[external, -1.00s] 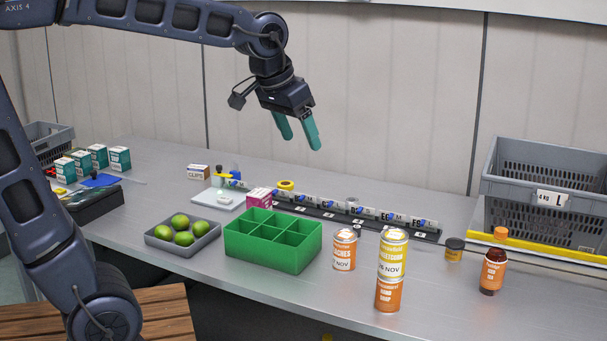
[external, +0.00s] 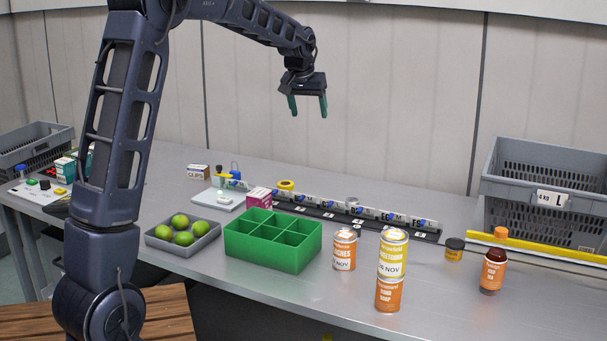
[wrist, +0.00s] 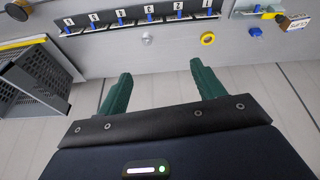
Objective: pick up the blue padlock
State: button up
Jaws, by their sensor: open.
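A small blue object (wrist: 256,31), probably the blue padlock, lies behind the rack's end in the wrist view, between the yellow tape ring and the clips box. In the external view a small blue shape (external: 235,168) stands by the white plate, partly behind a yellow item; its form is too small to be sure. My gripper (external: 308,112) is open and empty, high above the back of the bench, to the right of the blue shape. In the wrist view its two green fingers (wrist: 160,72) are apart with nothing between them.
A long black rack (external: 340,216) of labelled compartments runs along the bench. A yellow tape ring (external: 286,185) and clips box (external: 198,172) are near the blue shape. The green divided tray (external: 250,252), lime tray (external: 205,244), cans (external: 391,255) and grey crate (external: 515,185) stand around.

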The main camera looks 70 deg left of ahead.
jog(key=s+a+f+n, duration=0.1)
jog(key=a+f, duration=0.2)
jog(key=a, duration=0.3)
jog(key=a+f+n, duration=0.1)
jog(key=a+f, duration=0.2)
jog(key=a, duration=0.4)
jog(key=n+g+y, duration=0.1)
jog(key=n+g, duration=0.1)
jog(key=n, duration=0.2)
send_near(235, 172)
jog(key=shift+x, duration=4.9)
jog(key=shift+c, duration=0.2)
jog(key=c, duration=1.1)
